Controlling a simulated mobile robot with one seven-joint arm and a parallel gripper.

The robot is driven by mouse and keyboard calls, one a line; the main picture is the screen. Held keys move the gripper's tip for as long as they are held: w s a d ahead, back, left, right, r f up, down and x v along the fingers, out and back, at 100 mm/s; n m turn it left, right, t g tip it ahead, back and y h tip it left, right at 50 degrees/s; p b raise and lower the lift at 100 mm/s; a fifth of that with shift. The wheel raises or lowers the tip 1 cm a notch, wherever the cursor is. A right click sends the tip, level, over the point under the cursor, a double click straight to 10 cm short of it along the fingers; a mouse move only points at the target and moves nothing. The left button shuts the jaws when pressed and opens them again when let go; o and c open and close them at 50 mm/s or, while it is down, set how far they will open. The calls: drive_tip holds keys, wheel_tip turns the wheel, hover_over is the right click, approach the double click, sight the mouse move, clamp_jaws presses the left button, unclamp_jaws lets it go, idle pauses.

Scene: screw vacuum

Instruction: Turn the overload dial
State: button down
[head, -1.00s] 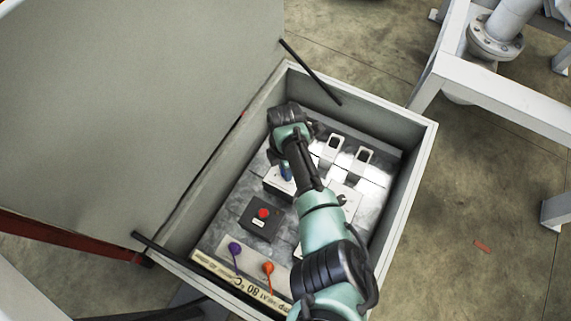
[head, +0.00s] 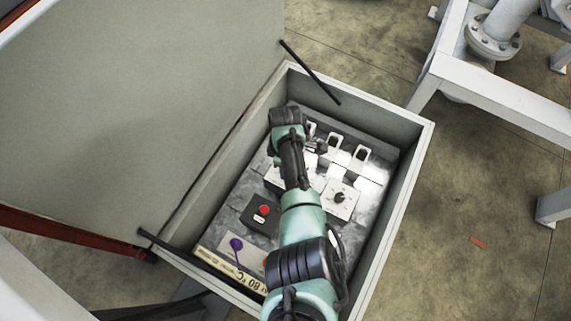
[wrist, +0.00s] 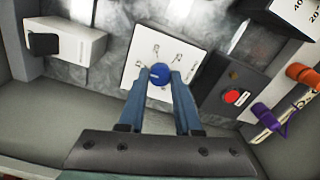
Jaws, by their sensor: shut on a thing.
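A round blue dial (wrist: 160,75) sits on a white plate (wrist: 140,52) with small markings, too small to read. My gripper (wrist: 161,87) is shut on the blue dial, with one blue finger on each side of it. In the head view the arm hides the gripper and the blue dial, and only part of the white plate (head: 274,179) shows. A second white plate with a dark dial (head: 340,197) is visible to the right of my arm. I cannot read which dial is labelled overload.
A black box with a red button (head: 264,209) and a purple key (head: 236,245) are nearby in the cabinet. The cabinet walls (head: 405,180) surround the panel, and the open lid (head: 140,110) rises on the left.

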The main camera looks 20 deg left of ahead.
idle(0.4)
drive_tip(key=c, duration=0.6)
unclamp_jaws()
wheel_tip(320, 180, up, 13)
drive_tip(key=p, duration=0.7)
